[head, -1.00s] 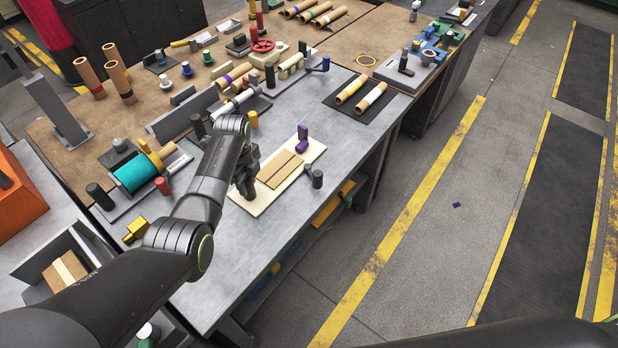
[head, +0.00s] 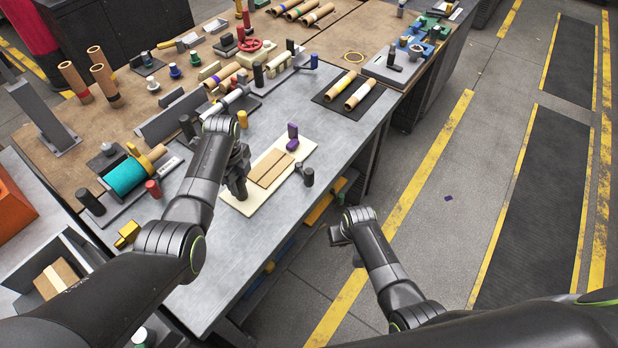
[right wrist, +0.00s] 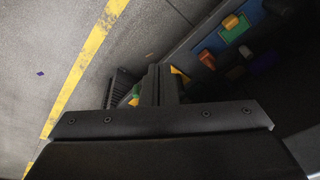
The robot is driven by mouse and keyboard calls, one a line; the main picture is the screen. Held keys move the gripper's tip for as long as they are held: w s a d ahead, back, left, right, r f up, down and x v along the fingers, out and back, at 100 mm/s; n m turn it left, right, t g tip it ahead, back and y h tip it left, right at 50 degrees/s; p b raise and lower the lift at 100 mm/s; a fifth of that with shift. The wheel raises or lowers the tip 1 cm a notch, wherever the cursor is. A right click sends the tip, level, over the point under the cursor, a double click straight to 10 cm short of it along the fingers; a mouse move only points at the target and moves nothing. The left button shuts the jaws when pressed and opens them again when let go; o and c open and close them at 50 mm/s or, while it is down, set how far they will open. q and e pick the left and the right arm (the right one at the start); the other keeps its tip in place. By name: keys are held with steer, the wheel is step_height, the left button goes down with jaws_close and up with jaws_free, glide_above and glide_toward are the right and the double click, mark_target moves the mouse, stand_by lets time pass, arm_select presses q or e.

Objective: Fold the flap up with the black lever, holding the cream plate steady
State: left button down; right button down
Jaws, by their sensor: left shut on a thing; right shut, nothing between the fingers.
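The cream plate (head: 247,207) lies on the grey metal bench top, with a brown two-panel flap piece (head: 275,169) flat on it. The black lever (head: 307,177) stands at the plate's right edge. A purple piece (head: 293,136) stands at the plate's far end. My left gripper (head: 238,192) points down at the plate's near left end and is shut on its edge; the grip itself is partly hidden by the fingers. My right gripper (head: 340,236) is out past the bench's front edge, apart from the plate; its fingers (right wrist: 160,85) are shut and empty.
A black mat (head: 335,113) with two cardboard rolls lies at the bench's far right. A teal roll (head: 126,176) on a stand and several fixtures line the left side. The bench's front strip (head: 225,262) is clear. A shelf with coloured items sits under the bench.

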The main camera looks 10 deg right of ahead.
mark_target(312, 170)
steer(key=shift+y, duration=0.3)
steer(key=w+a+r, duration=0.2)
steer(key=r, duration=0.3)
steer(key=w+a+r, duration=0.2)
steer(key=w+r, duration=0.1)
steer(key=r, duration=0.1)
steer(key=w+a+r, duration=0.2)
steer(key=w+r, duration=0.1)
steer(key=r, duration=0.2)
steer(key=shift+w+r, duration=0.25)
steer(key=shift+r, duration=0.05)
steer(key=w+a+r, duration=0.2)
steer(key=a+r, duration=0.3)
steer(key=r, duration=0.6)
arm_select(q)
steer(key=shift+f, duration=0.1)
arm_select(e)
steer(key=shift+t+y, duration=0.3)
steer(key=shift+w+d+f, duration=0.1)
steer(key=shift+f, duration=4.5)
arm_select(q)
steer(key=shift+s, duration=0.1)
arm_select(e)
steer(key=shift+w+d+r, duration=0.15)
steer(key=shift+w+d, duration=2.95)
steer(key=shift+d, duration=0.2)
steer(key=shift+s, duration=0.15)
steer(key=shift+a+r, duration=0.1)
steer(key=shift+r, duration=1.6)
